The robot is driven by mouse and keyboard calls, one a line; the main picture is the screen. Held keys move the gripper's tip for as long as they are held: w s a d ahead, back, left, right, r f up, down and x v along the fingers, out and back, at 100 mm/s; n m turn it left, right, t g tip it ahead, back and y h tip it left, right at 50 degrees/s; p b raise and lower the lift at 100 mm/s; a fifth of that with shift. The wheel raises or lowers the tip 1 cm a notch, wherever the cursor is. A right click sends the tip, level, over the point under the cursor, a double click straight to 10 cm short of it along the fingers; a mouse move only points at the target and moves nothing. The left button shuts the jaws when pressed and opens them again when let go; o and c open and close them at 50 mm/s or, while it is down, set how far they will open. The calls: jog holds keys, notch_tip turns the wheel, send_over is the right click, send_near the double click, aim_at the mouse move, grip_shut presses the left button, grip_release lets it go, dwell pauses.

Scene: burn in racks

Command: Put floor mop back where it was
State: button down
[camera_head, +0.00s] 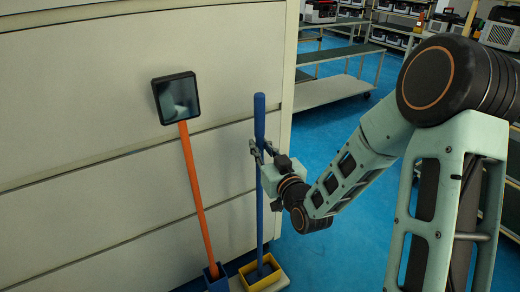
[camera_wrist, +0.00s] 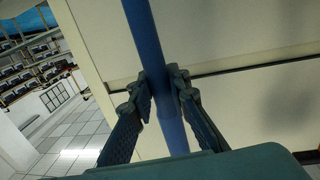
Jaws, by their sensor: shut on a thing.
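The blue-handled floor mop (camera_head: 260,205) stands nearly upright in front of a cream cabinet. Its lower end is at a yellow tray-like holder (camera_head: 262,274) on the floor; I cannot tell whether it rests on the bottom. My gripper (camera_head: 261,150) is shut on the upper part of the blue handle, below its thick grip. In the wrist view the handle (camera_wrist: 147,40) runs between both fingers of my gripper (camera_wrist: 163,90). The mop's head is not clearly visible.
An orange-handled tool (camera_head: 195,190) with a dark square head leans left of the mop, its lower end in a blue holder (camera_head: 216,279). The cream cabinet (camera_head: 80,130) is close behind. Shelves (camera_head: 345,90) stand further back. Blue floor (camera_head: 335,140) is open to the right of the cabinet.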

jog(key=shift+r, duration=0.15)
jog(key=shift+f, duration=0.2)
jog(key=c, duration=1.8)
grip_release()
jog(key=shift+c, duration=0.2)
